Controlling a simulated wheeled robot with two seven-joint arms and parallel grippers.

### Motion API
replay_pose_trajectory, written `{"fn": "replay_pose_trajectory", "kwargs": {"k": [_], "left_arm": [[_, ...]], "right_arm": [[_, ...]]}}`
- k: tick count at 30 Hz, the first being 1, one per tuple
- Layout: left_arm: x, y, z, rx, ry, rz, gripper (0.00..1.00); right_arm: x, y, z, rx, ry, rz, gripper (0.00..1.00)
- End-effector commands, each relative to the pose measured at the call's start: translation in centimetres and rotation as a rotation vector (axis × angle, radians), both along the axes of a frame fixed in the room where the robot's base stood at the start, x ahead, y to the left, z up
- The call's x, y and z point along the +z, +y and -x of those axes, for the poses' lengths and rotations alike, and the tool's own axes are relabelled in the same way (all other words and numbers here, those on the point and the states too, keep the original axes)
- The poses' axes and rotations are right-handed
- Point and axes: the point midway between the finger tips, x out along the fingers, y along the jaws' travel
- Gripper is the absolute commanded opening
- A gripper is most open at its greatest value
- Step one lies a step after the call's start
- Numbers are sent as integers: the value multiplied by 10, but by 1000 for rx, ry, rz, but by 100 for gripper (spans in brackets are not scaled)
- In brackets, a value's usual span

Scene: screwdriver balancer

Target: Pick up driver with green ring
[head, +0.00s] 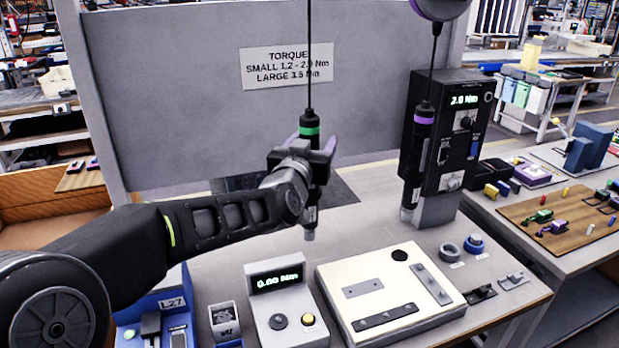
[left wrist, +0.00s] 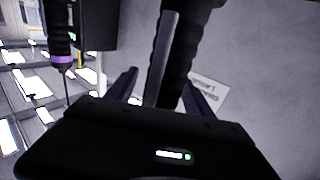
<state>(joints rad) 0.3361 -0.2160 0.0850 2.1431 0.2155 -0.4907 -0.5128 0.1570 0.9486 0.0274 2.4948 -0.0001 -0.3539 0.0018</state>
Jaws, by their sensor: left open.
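The driver with the green ring (head: 309,127) hangs upright from a cable in the middle of the head view, its tip above the table. My left gripper (head: 316,148) is open at this driver's body, with its fingers on either side of it just below the green ring. In the left wrist view the dark ribbed driver body (left wrist: 180,65) stands between the fingers of my left gripper (left wrist: 165,90). Whether the fingers touch it cannot be told. A second driver with a purple ring (head: 421,140) hangs to the right; it also shows in the left wrist view (left wrist: 61,45). My right gripper is not in view.
A black controller box (head: 462,120) reading 2.0 Nm stands behind the purple-ring driver. A torque meter (head: 283,305) and a cream fixture plate (head: 385,285) sit below on the table. A grey panel (head: 190,90) with a torque sign (head: 287,65) stands behind.

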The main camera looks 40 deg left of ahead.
Motion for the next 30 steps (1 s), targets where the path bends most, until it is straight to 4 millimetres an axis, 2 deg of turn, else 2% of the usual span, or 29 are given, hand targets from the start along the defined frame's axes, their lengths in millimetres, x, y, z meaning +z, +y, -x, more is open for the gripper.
{"fn": "replay_pose_trajectory", "kwargs": {"k": [16,30], "left_arm": [[0,0,1,0,0,0,61],[0,0,1,0,0,0,23]], "right_arm": [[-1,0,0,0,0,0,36],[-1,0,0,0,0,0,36]]}}
